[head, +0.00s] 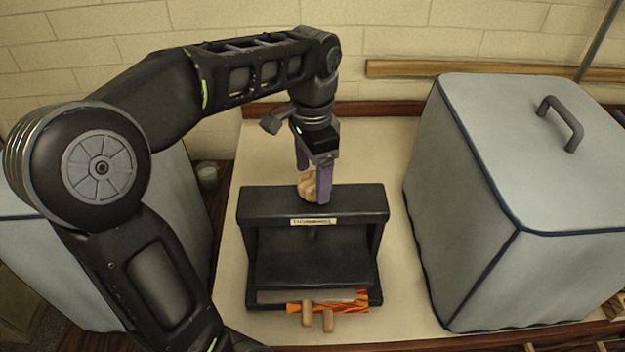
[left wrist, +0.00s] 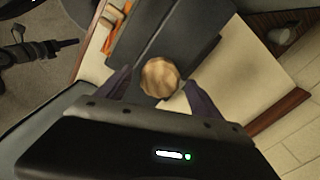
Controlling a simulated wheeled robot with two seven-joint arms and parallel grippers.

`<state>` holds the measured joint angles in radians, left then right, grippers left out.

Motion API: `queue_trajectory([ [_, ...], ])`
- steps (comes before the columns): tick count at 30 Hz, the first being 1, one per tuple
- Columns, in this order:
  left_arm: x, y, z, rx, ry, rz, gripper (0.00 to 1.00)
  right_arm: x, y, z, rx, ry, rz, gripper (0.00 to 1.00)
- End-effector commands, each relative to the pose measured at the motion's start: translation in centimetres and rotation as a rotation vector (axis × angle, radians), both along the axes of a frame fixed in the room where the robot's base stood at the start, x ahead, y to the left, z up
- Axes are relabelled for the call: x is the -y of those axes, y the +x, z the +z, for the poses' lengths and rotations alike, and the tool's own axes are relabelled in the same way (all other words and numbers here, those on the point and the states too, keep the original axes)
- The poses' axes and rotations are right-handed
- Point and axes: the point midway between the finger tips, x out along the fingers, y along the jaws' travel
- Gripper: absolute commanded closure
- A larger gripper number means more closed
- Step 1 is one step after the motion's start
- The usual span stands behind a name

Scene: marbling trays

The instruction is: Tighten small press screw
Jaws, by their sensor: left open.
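The small press (head: 315,205) is a black frame with a label on its top beam, standing on the pale table. Its screw knob (head: 305,186) is round, wooden and ridged, on top of the beam. In the left wrist view the knob (left wrist: 160,78) lies between my fingers. My left gripper (head: 313,183) points down at the knob with its purple fingers on either side. It is open, and in the left wrist view a gap shows beside the knob. The screw's shaft shows only faintly under the beam.
Marbled orange paper (head: 350,303) sticks out of the press front, with wooden pegs (head: 318,319) beside it. A large grey covered box (head: 500,180) with a handle stands to the right. Another grey box is partly behind my left arm. The table behind the press is clear.

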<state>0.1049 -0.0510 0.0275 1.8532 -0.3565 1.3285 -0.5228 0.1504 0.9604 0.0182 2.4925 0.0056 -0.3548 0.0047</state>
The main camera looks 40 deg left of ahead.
Motion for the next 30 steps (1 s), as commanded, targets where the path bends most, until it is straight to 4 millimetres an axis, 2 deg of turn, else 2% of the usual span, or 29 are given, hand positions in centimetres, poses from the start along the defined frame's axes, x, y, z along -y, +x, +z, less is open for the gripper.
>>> queue_trajectory([
  [11,-0.02,-0.01,-0.65,0.0,0.0,0.001,0.25,0.02,-0.04,0.1,-0.001,-0.001,-0.001,0.56],
  [30,-0.01,0.0,-0.63,0.0,0.0,0.0,0.78,0.03,-0.04,0.08,-0.001,-0.001,-0.001,0.56],
])
